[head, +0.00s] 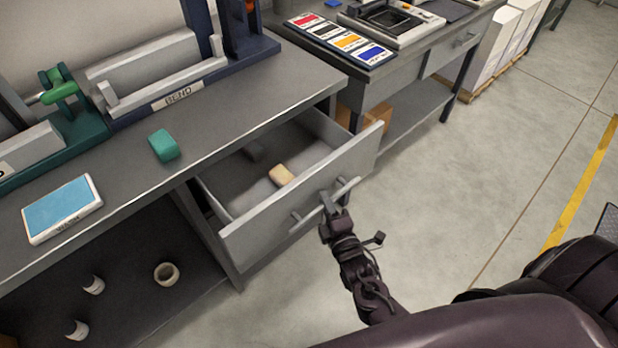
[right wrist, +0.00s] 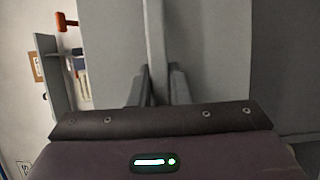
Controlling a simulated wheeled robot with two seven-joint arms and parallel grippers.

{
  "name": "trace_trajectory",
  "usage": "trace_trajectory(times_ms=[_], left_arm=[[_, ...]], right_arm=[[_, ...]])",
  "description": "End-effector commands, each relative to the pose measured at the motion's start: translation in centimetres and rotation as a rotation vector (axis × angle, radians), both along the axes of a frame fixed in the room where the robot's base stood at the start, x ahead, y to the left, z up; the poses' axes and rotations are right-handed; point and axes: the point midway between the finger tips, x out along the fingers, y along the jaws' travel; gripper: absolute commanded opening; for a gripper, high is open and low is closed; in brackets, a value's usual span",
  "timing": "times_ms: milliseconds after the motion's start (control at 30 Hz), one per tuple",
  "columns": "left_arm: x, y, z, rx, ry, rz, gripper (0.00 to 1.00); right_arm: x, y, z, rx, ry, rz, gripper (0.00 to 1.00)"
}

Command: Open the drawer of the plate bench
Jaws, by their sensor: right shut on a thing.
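The grey drawer (head: 262,221) of the plate bench (head: 225,108) stands pulled out, and its inside shows. A tan block (head: 281,175) and a dark grey piece (head: 253,151) lie in it. The bar handle (head: 347,187) runs across the drawer front. In the right wrist view, the fingers (right wrist: 158,88) are on either side of the grey handle bar (right wrist: 156,45). My left gripper is in neither view.
On the bench top are a teal block (head: 163,146), a blue-topped pad (head: 62,208) and the unit marked BEND (head: 180,92). A roll (head: 166,273) and small white pots sit on the lower shelf. Another bench with colour cards (head: 341,39) stands behind.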

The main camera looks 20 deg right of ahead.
Motion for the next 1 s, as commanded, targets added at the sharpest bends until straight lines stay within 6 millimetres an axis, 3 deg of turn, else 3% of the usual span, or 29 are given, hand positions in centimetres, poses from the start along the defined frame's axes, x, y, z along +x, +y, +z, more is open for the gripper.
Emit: trace_trajectory(times_ms=[33, 200, 500, 700, 1000], left_arm=[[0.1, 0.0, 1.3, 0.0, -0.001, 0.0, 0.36], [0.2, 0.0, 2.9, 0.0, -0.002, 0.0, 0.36], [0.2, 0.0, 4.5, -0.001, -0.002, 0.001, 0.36], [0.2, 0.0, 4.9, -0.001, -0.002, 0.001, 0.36], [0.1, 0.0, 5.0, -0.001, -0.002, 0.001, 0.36]], right_arm=[[-1.6, -0.5, 0.4, -0.003, 0.007, 0.002, 0.0], [-5.7, -2.0, 0.3, -0.002, 0.006, 0.002, 0.0], [-10.8, -3.9, 0.1, 0.0, 0.004, 0.001, 0.0], [-12.4, -4.5, 0.0, 0.001, 0.001, 0.0, 0.0], [-12.8, -4.7, -0.1, 0.001, 0.0, -0.001, 0.0]])
